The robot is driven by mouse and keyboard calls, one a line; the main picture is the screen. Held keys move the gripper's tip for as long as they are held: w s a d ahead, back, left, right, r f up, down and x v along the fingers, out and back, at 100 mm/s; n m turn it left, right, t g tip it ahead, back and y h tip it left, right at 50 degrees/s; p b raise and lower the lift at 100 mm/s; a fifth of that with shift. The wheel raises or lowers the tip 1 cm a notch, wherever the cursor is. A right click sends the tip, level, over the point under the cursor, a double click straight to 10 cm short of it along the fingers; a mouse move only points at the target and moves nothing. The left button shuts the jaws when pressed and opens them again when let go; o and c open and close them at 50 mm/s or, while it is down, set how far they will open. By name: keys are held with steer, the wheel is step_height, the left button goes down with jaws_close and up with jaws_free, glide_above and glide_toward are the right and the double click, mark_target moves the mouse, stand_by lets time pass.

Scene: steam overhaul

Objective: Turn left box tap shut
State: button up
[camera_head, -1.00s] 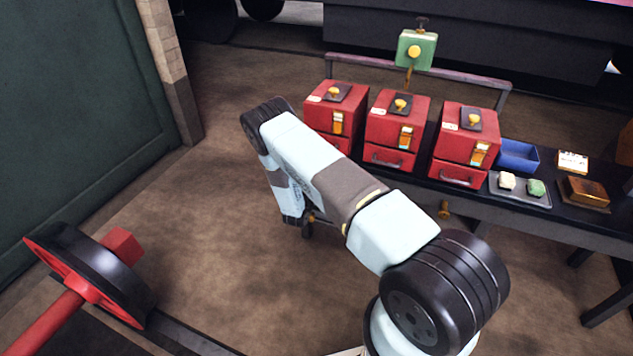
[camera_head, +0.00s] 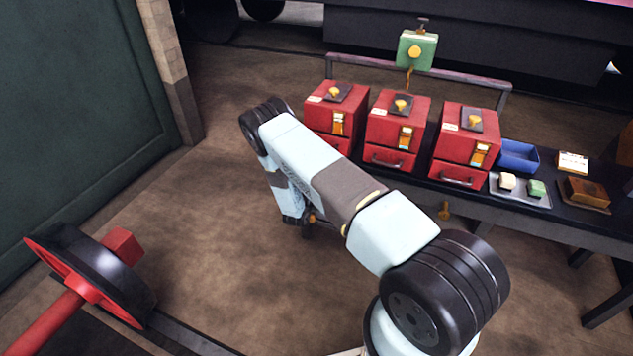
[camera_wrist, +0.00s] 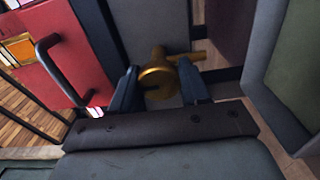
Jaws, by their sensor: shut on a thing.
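In the wrist view the brass tap (camera_wrist: 157,76) sits between the two dark fingers of my gripper (camera_wrist: 160,87), which is shut on it. A brass stem runs from the tap to the right. In the head view the left red box (camera_head: 336,110) stands on the bench, with a yellow knob on its lid and a brass latch on its front. My gripper (camera_head: 306,230) is low in front of the bench below this box, mostly hidden by my arm. A red drawer front (camera_wrist: 62,50) with a dark handle shows left of the gripper in the wrist view.
Two more red boxes, the middle one (camera_head: 398,120) and the right one (camera_head: 466,135), stand on the bench. Another brass tap (camera_head: 444,210) hangs under the bench edge. A blue bin (camera_head: 518,155) and a small tray (camera_head: 519,198) are at right. A wheelset (camera_head: 92,275) lies at lower left.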

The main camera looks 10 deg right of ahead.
steer(key=shift+a+f, duration=0.15)
steer(key=shift+a, duration=0.05)
steer(key=o, duration=0.7)
steer(key=shift+o, duration=1.3)
steer(key=shift+d, duration=0.1)
steer(key=v, duration=1.3)
steer(key=shift+s+a, duration=0.25)
steer(key=shift+s, duration=0.05)
